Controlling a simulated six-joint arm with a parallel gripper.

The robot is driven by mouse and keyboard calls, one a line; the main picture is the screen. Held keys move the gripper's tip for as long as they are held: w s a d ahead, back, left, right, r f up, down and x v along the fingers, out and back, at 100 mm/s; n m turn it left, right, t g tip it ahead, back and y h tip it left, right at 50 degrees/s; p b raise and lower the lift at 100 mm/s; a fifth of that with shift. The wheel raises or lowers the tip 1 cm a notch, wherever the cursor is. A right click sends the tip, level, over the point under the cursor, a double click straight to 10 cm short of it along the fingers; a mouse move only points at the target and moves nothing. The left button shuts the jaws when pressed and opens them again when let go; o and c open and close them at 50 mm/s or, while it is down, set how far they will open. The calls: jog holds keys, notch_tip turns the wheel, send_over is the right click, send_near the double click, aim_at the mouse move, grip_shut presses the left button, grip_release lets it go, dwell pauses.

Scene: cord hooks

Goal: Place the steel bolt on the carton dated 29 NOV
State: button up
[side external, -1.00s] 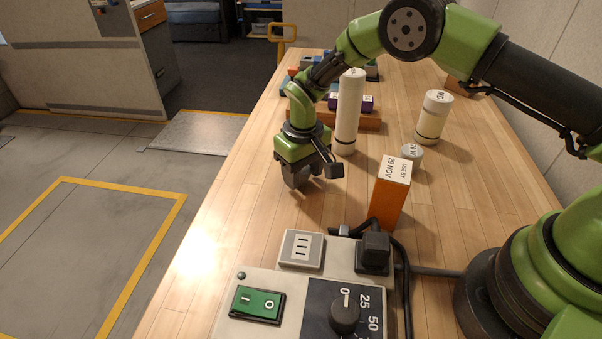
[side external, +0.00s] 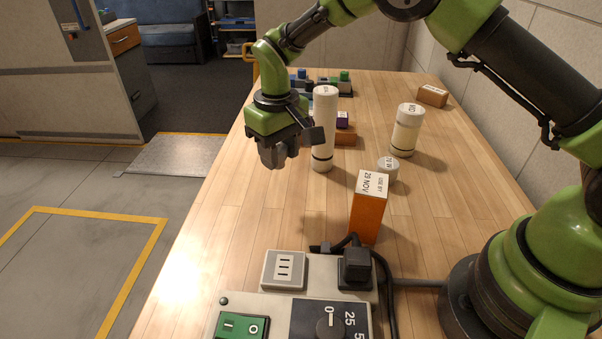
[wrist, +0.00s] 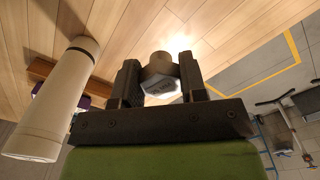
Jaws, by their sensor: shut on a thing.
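The carton dated 29 NOV (side external: 366,216) is an upright orange box. Its white top reads "USE BY 29 NOV", and nothing lies on it. My gripper (side external: 277,158) is in the air over the left part of the table, left of the carton and beside a tall white cylinder. It is shut on a grey metal piece, which I take for the steel bolt. In the wrist view the bolt (wrist: 158,66) sits between the two fingers, with a six-sided, lettered end facing the camera. In the side view the fingers mostly hide it.
The tall white cylinder (side external: 324,133) stands close right of my gripper. A shorter white bottle (side external: 406,135) and a low grey round piece (side external: 388,168) stand behind the carton. A switch panel (side external: 290,303) with plug and cable is in front. Wooden blocks lie farther back.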

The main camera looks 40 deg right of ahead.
jog(key=shift+r, duration=0.4)
jog(key=s+d+r+n, duration=0.1)
jog(key=s+d+r, duration=0.3)
jog(key=s+r, duration=0.35)
jog(key=n, duration=0.1)
send_near(376, 185)
notch_tip(376, 185, down, 6)
jog(key=shift+f, duration=0.1)
jog(key=shift+f, duration=0.1)
jog(key=o, duration=1)
jog(key=shift+c, duration=0.2)
